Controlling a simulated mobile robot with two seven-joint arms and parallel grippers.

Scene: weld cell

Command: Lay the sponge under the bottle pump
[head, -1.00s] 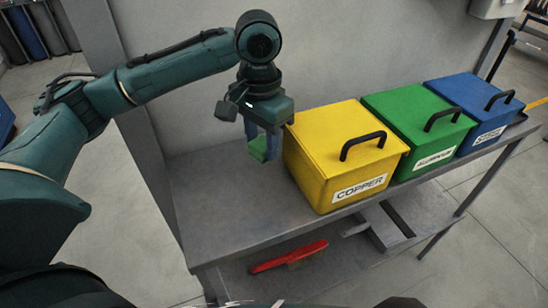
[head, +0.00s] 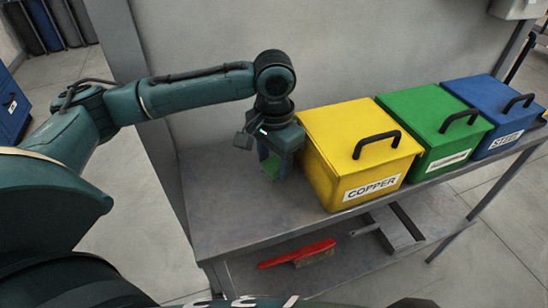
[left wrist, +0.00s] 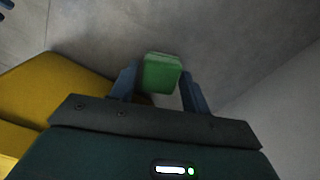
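My left gripper (head: 271,172) points down over the back of the grey bench, just left of the yellow copper bin. It is shut on a small green block, which looks like the sponge (head: 269,171). In the left wrist view the green sponge (left wrist: 162,73) sits between the two blue-grey fingertips (left wrist: 160,76). It is low over the bench top; I cannot tell whether it touches the surface. No bottle pump shows in any view. My right gripper is not in view.
The yellow bin (head: 330,135), a green bin (head: 415,105) and a blue bin (head: 475,95) stand in a row on the bench (head: 225,215). A red brush (head: 297,253) and a grey dustpan (head: 388,232) lie on the lower shelf. The bench's left part is clear.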

